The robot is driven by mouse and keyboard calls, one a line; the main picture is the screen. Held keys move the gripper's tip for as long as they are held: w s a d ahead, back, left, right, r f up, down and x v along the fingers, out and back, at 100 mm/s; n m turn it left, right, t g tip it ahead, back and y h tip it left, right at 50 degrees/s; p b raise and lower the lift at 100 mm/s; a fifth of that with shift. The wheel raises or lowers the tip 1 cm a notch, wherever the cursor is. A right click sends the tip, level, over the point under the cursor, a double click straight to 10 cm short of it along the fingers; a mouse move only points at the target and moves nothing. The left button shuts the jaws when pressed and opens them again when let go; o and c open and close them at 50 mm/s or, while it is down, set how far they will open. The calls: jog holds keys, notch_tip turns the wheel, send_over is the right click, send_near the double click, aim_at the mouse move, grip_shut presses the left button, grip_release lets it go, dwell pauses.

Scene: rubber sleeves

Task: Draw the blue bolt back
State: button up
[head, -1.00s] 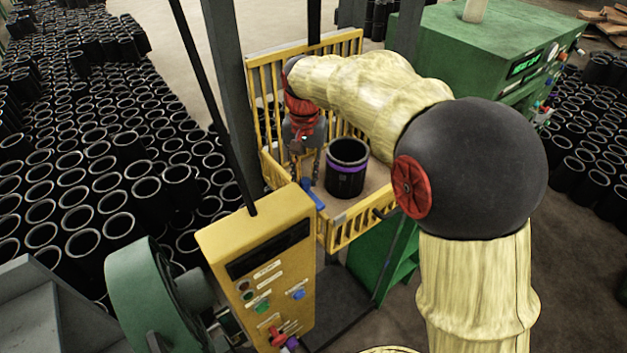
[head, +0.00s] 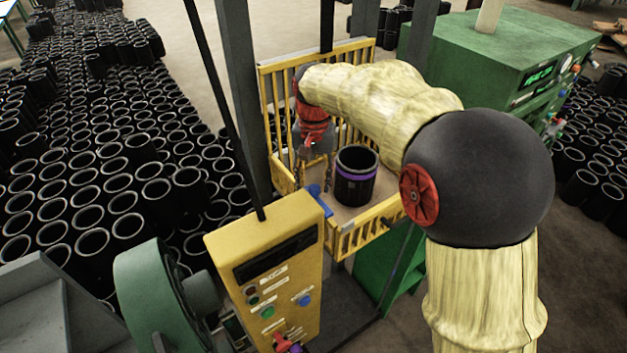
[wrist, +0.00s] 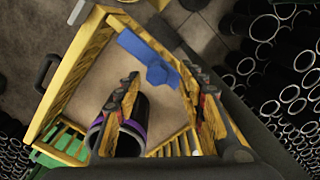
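The blue bolt (head: 322,199) is at the near left edge of the yellow caged platform. In the wrist view the blue bolt (wrist: 150,58) shows as a long flat bar with a knob, beyond my fingertips. My gripper (head: 314,182) points down over the platform, just behind the bolt in the head view. In the wrist view my gripper (wrist: 163,72) has its two fingers wide apart with nothing between the tips. The bolt's knob lies ahead of the gap, seemingly apart from both fingers.
A black sleeve with a purple band (head: 355,178) stands on the platform, right of my gripper. Yellow railings (head: 360,232) surround the platform. A yellow control box (head: 265,270) stands in front. A green machine (head: 490,60) is at back right. Many black sleeves fill the floor at left.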

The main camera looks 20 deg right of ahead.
aim_at(315, 186)
notch_tip(315, 186, up, 12)
dwell(0.5)
dwell(0.3)
jog(key=s+d+r+n+t, duration=0.1)
jog(key=s+r+n+t, duration=0.15)
jog(key=s, duration=1.15)
jog(key=s+f+n+t, duration=0.3)
jog(key=s+f, duration=0.6)
jog(key=s, duration=0.5)
notch_tip(315, 186, down, 26)
jog(key=b, duration=2.7)
jog(key=shift+w+d, duration=0.35)
jog(key=shift+w, duration=0.1)
jog(key=shift+f, duration=0.1)
jog(key=shift+c, duration=0.2)
